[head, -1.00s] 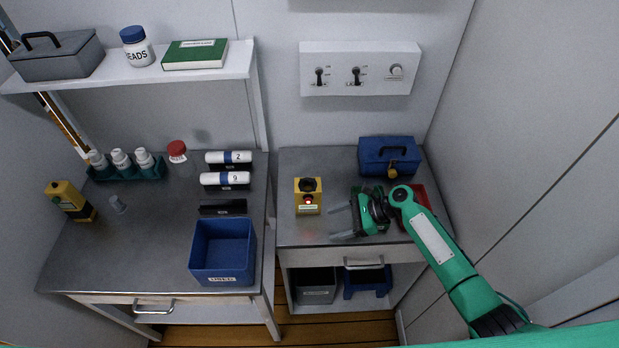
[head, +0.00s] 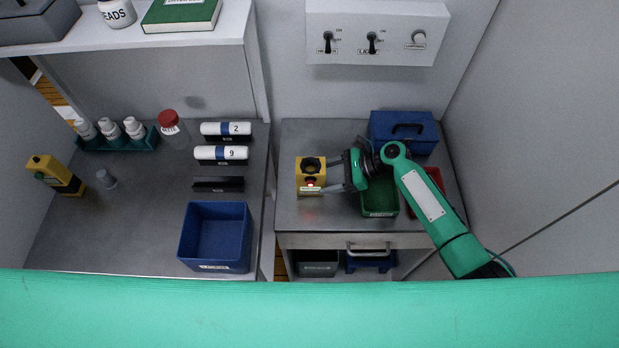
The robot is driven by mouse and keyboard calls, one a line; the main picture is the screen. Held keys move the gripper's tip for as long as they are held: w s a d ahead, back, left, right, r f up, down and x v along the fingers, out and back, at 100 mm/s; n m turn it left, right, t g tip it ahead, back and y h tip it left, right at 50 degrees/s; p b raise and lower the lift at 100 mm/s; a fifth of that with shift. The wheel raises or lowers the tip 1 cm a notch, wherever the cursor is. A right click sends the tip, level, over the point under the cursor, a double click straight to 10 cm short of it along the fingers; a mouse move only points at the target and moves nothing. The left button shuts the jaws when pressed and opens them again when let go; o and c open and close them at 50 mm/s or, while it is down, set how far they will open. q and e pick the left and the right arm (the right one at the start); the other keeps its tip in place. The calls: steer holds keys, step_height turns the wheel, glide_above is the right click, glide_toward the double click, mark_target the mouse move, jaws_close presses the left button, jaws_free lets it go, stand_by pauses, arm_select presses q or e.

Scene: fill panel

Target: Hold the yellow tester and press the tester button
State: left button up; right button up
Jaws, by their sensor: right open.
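The yellow tester (head: 302,174) stands on the right bench, near its left edge. It has a dark round opening on top, a lit red spot that looks like its button (head: 311,184), and a pale label on its front. My right gripper (head: 326,174) is open at the tester's right side, fingers pointing left. The fingertips reach the tester's right edge, one nearer the back and one nearer the front. I cannot tell whether they touch it. My left gripper is not in view.
A green tray (head: 380,204) and a red tray (head: 437,180) lie near my right arm. A blue toolbox (head: 404,130) stands behind. A switch panel (head: 376,32) hangs on the wall. The left bench holds a blue bin (head: 216,236) and another yellow object (head: 56,176).

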mark_target(314, 181)
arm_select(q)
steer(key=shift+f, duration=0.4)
arm_select(e)
steer(key=shift+x, duration=2.35)
steer(key=c, duration=0.6)
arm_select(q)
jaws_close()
